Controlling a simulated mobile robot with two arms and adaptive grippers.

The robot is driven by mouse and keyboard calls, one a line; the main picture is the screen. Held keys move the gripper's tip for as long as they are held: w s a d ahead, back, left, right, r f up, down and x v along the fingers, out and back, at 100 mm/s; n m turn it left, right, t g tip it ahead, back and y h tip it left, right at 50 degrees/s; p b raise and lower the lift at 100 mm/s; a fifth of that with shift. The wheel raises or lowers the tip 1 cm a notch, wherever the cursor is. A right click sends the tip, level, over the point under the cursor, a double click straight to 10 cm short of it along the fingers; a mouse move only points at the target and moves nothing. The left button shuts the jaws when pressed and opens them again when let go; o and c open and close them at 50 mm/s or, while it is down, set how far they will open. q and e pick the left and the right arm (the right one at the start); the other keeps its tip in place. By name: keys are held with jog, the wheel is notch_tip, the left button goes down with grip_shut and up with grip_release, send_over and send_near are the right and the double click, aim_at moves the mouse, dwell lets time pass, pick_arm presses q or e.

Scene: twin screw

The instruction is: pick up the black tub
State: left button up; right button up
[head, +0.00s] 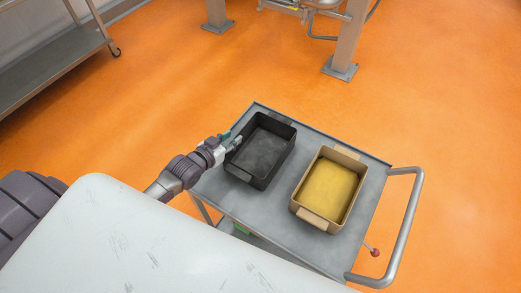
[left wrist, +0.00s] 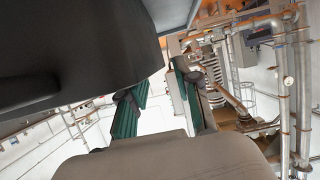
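The black tub (head: 262,150) stands upright on the grey cart, in the cart's left part in the head view. It looks empty inside. My left gripper (head: 231,140) is at the tub's left wall, close to the rim. In the left wrist view its two green-padded fingers (left wrist: 160,103) stand apart with a gap between them. A large dark shape that looks like the tub (left wrist: 80,50) fills the upper left of that view, very close to the fingers. I cannot tell whether a finger touches the wall. My right gripper is in neither view.
A tan tub (head: 327,189) with yellow contents stands on the cart (head: 213,190), right of the black tub. The cart's handle (head: 409,220) is at the right. A white surface (head: 130,240) fills the lower left. Orange floor (head: 450,120) lies open around the cart.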

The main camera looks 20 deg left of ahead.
aim_at(240, 132)
pick_arm(q)
jog(key=shift+w+d+p, duration=0.15)
jog(key=shift+w+p, duration=0.15)
jog(key=shift+w, duration=0.3)
jog(key=shift+w+d+p, duration=0.15)
jog(key=shift+w+p, duration=0.1)
jog(key=shift+w, duration=0.3)
jog(key=shift+x, duration=1.15)
jog(key=shift+w+f, duration=0.15)
jog(key=shift+f, duration=0.1)
grip_shut()
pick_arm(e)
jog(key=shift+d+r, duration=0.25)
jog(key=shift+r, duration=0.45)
